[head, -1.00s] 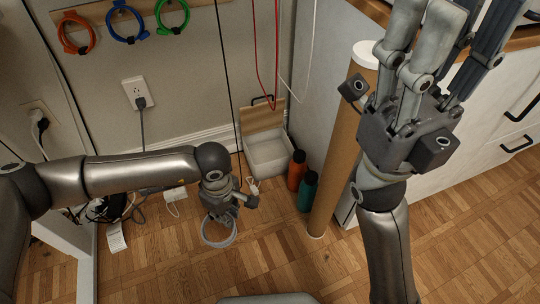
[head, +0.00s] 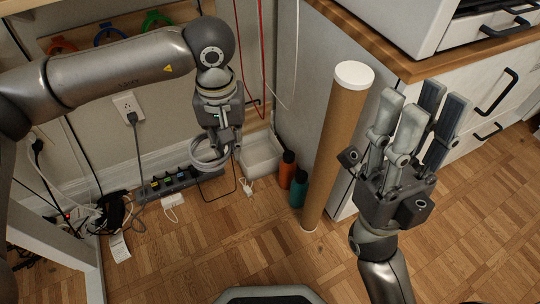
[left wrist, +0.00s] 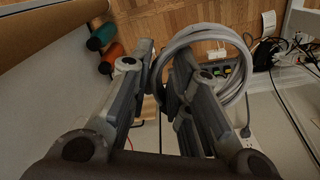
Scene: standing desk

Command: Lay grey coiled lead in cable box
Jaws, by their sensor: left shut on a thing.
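The grey coiled lead (head: 196,161) hangs in my left gripper (head: 226,137), raised above the floor, in front of a power strip. In the left wrist view the coil (left wrist: 247,62) loops around the fingers of the left gripper (left wrist: 163,62), which are shut on it. The white cable box (head: 262,157) stands open on the floor against the wall, just right of the gripper; its left part is partly hidden. My right gripper (head: 414,112) is open and empty, fingers pointing up, in front of the cabinet.
A power strip (head: 172,182) with plugs lies left of the box. Tangled cables (head: 112,208) lie further left. The front floor is clear.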

